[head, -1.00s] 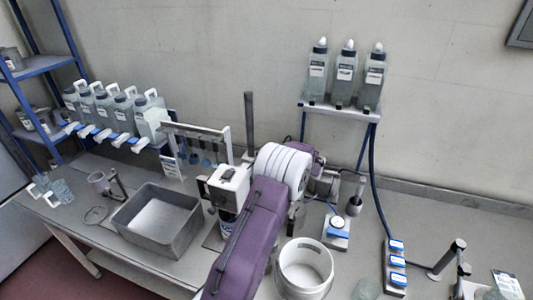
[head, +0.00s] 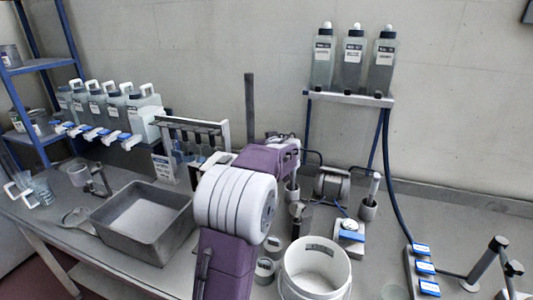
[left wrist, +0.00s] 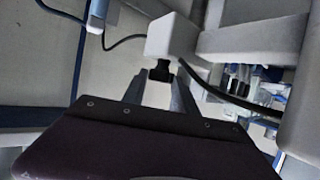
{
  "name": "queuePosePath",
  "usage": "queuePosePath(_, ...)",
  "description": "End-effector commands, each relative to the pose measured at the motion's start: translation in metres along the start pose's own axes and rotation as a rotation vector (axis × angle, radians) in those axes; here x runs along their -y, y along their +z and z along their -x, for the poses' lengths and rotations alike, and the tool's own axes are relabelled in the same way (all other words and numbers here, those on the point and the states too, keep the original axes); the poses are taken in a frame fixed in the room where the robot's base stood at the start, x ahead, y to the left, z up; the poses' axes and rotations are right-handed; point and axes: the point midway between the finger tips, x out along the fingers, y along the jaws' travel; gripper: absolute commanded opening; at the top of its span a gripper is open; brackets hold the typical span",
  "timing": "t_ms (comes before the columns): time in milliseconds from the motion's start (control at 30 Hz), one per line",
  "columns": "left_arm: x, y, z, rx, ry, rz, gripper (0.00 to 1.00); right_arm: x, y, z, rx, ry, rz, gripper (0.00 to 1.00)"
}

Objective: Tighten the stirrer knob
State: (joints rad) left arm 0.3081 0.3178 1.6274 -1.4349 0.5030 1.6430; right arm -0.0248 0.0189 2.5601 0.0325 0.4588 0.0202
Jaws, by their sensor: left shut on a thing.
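The stirrer knob (left wrist: 160,71) is a small black piece under a white block (left wrist: 172,38) in the left wrist view. My left gripper (left wrist: 161,78) has one finger on each side of the knob and is shut on it. In the head view my purple and white left arm covers the knob and the gripper. Part of the white stirrer head (head: 212,162) shows behind the arm, near the dark upright rod (head: 250,105). My right gripper is in neither view.
A grey tray (head: 112,222) lies left of my arm and a white bucket (head: 313,289) right of it. Bottles stand on a wall shelf (head: 350,97) and along the left.

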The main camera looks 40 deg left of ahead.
Motion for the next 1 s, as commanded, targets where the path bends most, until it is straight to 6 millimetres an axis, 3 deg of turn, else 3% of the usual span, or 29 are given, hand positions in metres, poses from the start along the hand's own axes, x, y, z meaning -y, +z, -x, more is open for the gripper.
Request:
queuePosePath(200, -0.001, 0.002, 0.0, 0.005, 0.0, 0.0, 0.0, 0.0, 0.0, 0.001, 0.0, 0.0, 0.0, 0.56)
queuePosePath(233, -0.001, 0.002, 0.0, 0.005, 0.0, 0.0, 0.37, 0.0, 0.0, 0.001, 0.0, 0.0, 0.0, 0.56)
queuePosePath(300, -0.001, 0.001, 0.0, 0.004, 0.0, 0.0, 0.56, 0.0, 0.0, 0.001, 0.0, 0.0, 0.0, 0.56)
queuePosePath(667, 0.0, 0.0, 0.005, 0.0, -0.001, 0.001, 0.56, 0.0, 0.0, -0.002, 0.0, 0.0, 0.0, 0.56)
queuePosePath(1000, -0.001, 0.002, 0.074, 0.0, 0.002, 0.0, 0.56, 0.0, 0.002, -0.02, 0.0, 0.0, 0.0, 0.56)
